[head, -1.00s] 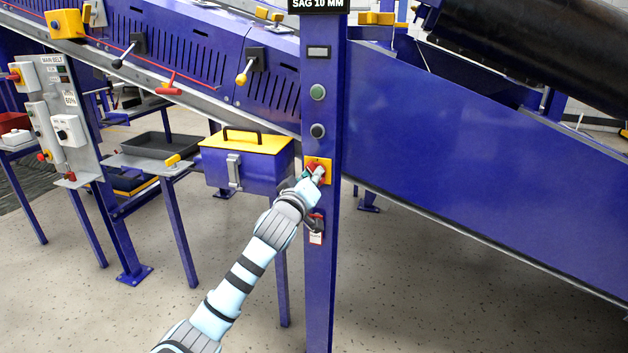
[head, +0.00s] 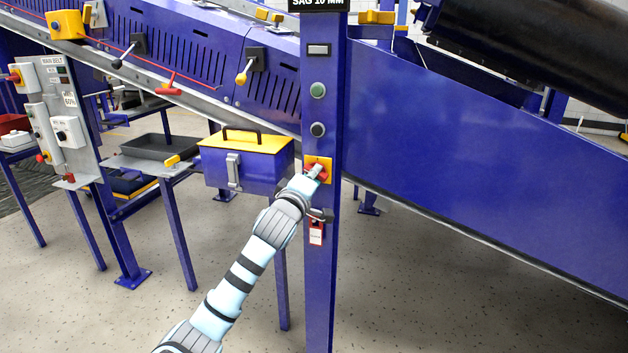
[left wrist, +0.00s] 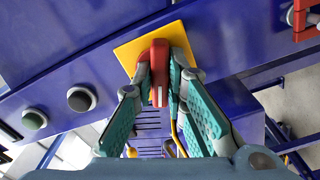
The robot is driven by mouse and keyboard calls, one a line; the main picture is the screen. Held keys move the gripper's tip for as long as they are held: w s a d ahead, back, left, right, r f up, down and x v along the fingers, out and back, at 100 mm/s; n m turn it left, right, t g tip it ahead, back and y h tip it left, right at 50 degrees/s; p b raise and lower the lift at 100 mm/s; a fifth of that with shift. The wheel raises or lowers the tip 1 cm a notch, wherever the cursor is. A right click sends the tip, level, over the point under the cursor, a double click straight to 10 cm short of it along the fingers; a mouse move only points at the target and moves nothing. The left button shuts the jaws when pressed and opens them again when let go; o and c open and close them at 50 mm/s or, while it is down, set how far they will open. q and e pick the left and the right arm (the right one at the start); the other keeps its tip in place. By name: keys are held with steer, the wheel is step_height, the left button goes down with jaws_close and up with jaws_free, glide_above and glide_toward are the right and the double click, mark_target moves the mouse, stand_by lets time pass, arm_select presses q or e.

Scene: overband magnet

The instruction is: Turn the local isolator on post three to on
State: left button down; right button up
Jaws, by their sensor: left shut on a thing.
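The isolator is a red handle (head: 314,174) on a square yellow plate (head: 328,166), fixed to the blue post (head: 320,275). In the left wrist view the red handle (left wrist: 159,68) stands between the fingers, with the yellow plate (left wrist: 129,53) behind it. My left gripper (head: 313,178) is shut on the red handle, and its fingers partly hide it in the head view. Its fingertips also show in the left wrist view (left wrist: 160,82), one on each side of the handle. The handle's on or off marking cannot be read. My right gripper is not in view.
Above the isolator are a black button (head: 318,129) and a green button (head: 317,90). A red lock with a tag (head: 316,232) hangs below it. A blue box with a yellow lid (head: 245,165) stands left of the post. A blue conveyor side (head: 470,165) runs right.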

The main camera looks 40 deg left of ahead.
arm_select(q)
steer(key=shift+n, duration=0.3)
steer(key=n+b, duration=0.1)
steer(key=n, duration=0.1)
steer(key=shift+n, duration=0.4)
steer(key=c, duration=2)
jaws_free()
steer(key=shift+n, duration=0.3)
steer(key=o, duration=0.5)
steer(key=shift+c, duration=0.2)
